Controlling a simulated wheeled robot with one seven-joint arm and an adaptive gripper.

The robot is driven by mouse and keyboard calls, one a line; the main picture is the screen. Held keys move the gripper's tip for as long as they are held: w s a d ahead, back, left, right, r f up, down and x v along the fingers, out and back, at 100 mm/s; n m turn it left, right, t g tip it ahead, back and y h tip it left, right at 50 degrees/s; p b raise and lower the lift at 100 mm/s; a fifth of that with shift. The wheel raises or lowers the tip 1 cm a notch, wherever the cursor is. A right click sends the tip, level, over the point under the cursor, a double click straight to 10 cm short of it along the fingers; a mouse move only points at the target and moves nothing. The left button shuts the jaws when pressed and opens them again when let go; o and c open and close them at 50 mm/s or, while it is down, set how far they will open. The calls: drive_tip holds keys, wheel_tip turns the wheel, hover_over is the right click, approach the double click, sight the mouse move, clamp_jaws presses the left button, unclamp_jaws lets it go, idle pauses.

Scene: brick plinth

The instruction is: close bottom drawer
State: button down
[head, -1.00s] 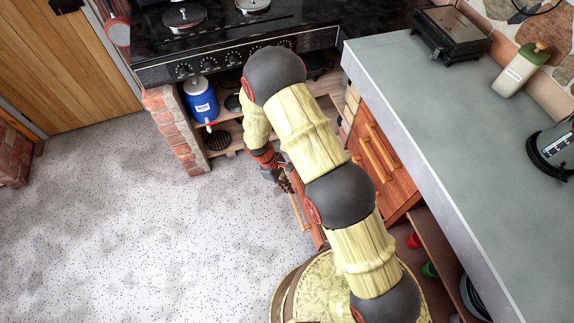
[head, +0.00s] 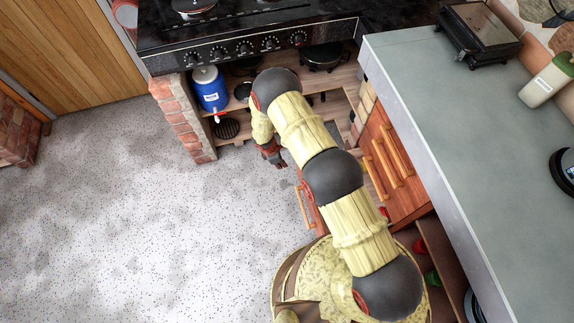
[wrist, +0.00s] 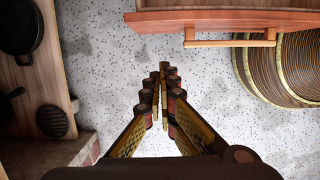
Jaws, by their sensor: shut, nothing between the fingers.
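The bottom drawer (head: 313,215) stands pulled out from the wooden cabinet, low over the floor. Its wooden bar handle (head: 303,206) faces left in the head view, and my arm hides much of the drawer. In the wrist view the red-brown drawer front (wrist: 200,22) spans the top, with its handle (wrist: 230,43) below it. My gripper (head: 279,163) is beside the drawer, apart from the handle, toward the stove side. In the wrist view my gripper (wrist: 162,75) is shut and empty, its fingertips over the floor and clear of the drawer front.
The cabinet's other drawers (head: 410,200) look shut under the grey counter (head: 420,100). Open shelves (head: 235,130) with a blue jug (head: 211,92) and pans lie under the stove, beside a brick pillar (head: 183,120). The speckled floor (head: 130,220) at left is clear.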

drive_tip(key=w+d+f+b, duration=0.1)
drive_tip(key=d+f+b, duration=0.2)
drive_tip(key=d+f, duration=0.3)
drive_tip(key=shift+f, duration=1.25)
drive_tip(key=w+d+b, duration=0.1)
drive_tip(key=w+d, duration=0.2)
drive_tip(key=d, duration=1.1)
drive_tip(key=w+d+b, duration=0.1)
drive_tip(key=w+d, duration=0.2)
drive_tip(key=d, duration=1.1)
drive_tip(key=shift+d+b, duration=0.2)
drive_tip(key=shift+b, duration=0.15)
